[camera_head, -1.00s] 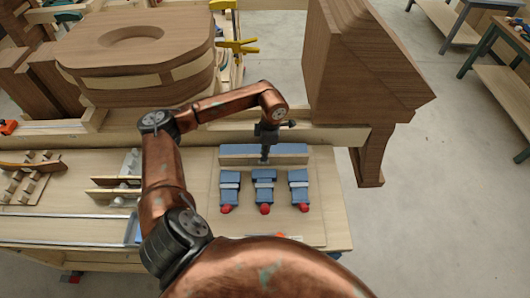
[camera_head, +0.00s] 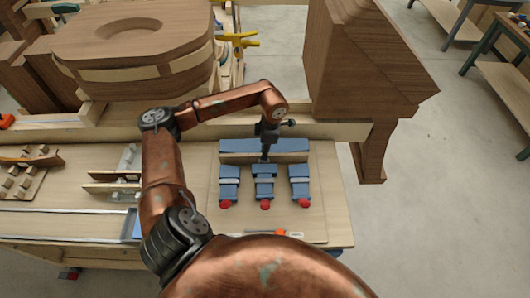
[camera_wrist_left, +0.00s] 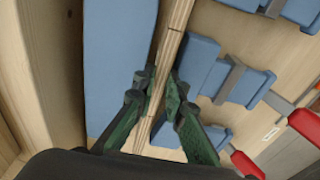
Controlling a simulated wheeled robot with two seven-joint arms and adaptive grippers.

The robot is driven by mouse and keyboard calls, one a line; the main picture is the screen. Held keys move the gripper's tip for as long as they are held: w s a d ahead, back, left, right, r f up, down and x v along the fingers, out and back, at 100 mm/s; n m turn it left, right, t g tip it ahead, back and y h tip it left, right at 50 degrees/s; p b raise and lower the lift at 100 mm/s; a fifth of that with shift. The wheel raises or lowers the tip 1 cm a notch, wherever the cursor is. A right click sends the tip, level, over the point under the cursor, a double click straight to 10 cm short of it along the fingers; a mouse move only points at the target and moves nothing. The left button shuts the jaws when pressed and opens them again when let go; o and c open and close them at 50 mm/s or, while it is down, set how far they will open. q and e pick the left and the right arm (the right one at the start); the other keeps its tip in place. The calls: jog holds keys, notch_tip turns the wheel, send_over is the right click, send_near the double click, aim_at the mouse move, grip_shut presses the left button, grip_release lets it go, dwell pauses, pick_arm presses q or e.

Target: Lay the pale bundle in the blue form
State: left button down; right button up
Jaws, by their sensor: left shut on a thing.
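The blue form (camera_head: 236,146) lies on a pale board on the workbench. It has a long blue back wall and three blue blocks (camera_head: 299,176) with grey clamps and red knobs facing it. My left gripper (camera_head: 265,153) points down over the form's middle. In the left wrist view its fingers (camera_wrist_left: 158,105) are shut on the pale bundle (camera_wrist_left: 177,22), a straight stack of thin wooden strips. The bundle runs between the long blue wall (camera_wrist_left: 117,60) and the blocks, close alongside the wall. I cannot tell if it rests on the board. My right gripper is not in view.
A large curved wooden form (camera_head: 135,45) stands behind on the left, and a tall brown wooden piece (camera_head: 365,70) on the right. Upright wooden strips (camera_head: 112,183) and a pegged board (camera_head: 25,182) lie left on the bench.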

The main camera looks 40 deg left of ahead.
pick_arm(q)
jog(key=shift+f, duration=0.25)
jog(key=c, duration=1.9)
grip_release()
notch_tip(320, 180, up, 12)
jog(key=w+d, duration=0.1)
